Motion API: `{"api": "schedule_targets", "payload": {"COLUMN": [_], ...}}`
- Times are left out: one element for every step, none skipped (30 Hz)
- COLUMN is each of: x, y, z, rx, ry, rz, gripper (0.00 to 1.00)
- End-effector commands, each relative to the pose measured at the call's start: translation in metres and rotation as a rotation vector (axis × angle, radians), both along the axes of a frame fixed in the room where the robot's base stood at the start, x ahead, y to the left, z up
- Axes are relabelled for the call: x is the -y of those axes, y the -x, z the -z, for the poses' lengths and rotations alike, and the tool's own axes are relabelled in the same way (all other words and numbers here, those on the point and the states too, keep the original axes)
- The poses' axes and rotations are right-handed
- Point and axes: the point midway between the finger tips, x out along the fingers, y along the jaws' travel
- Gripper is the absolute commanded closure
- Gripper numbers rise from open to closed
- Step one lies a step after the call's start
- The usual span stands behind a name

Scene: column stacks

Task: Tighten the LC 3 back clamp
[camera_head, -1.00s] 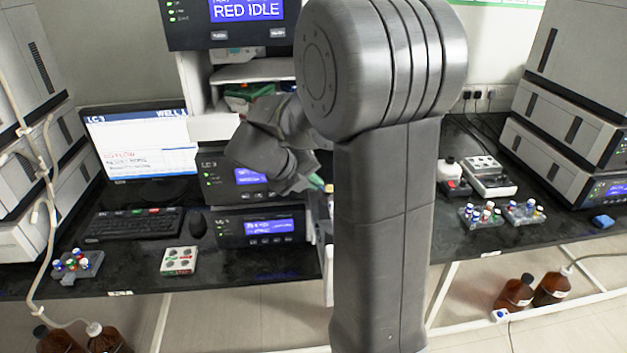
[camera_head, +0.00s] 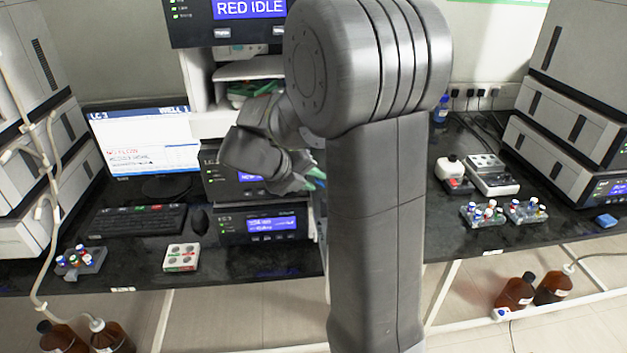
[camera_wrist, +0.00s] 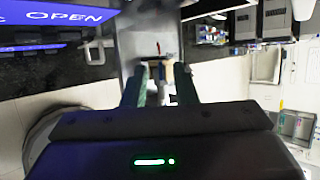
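My gripper (camera_wrist: 160,80) points away from the wrist camera, with its two dark greenish fingers apart. A small tan and orange part (camera_wrist: 168,72) shows between and just beyond the fingers, with a gap beside it. A thin red piece (camera_wrist: 157,48) shows farther out against a grey surface. I cannot tell whether either is the back clamp. In the head view the middle instrument stack (camera_head: 262,226) bears an LC 3 label, and my fingers (camera_head: 316,178) are at its right side, partly hidden by my arm. The back of the stack is hidden.
A monitor (camera_head: 150,150) and keyboard (camera_head: 130,220) stand left of the stack. Vial racks (camera_head: 483,214) and a small bench device (camera_head: 492,175) are at the right. The bench's front edge has a white frame below.

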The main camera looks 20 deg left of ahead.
Motion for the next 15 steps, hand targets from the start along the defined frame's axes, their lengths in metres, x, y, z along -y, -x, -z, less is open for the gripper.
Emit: {"api": "schedule_targets", "payload": {"x": [-0.003,-0.005,-0.008,-0.011,-0.014,-0.017,-0.019,-0.023,-0.026,-0.028,-0.031,-0.034,-0.036,-0.038,-0.040], "y": [0.005,0.008,0.014,0.018,0.022,0.029,0.034,0.039,0.045,0.050,0.055,0.060,0.064,0.067,0.072], "z": [-0.005,-0.008,-0.013,-0.017,-0.022,-0.028,-0.032,-0.037,-0.043,-0.047,-0.051,-0.057,-0.061,-0.064,-0.068], "rx": [0.002,0.002,0.002,0.002,0.003,0.002,0.002,0.002,0.002,0.001,0.001,0.001,0.001,0.002,0.002], "ry": [-0.003,-0.004,-0.004,-0.005,-0.005,-0.004,-0.003,-0.004,-0.005,-0.004,-0.005,-0.004,-0.004,-0.003,-0.003], "rz": [-0.002,-0.003,-0.003,-0.004,-0.004,-0.006,-0.005,-0.006,-0.005,-0.005,-0.005,-0.004,-0.005,-0.004,-0.004], "gripper": [0.74,0.74,0.74,0.74,0.74,0.74,0.74,0.74,0.74,0.74,0.74,0.74,0.74,0.74,0.74]}}
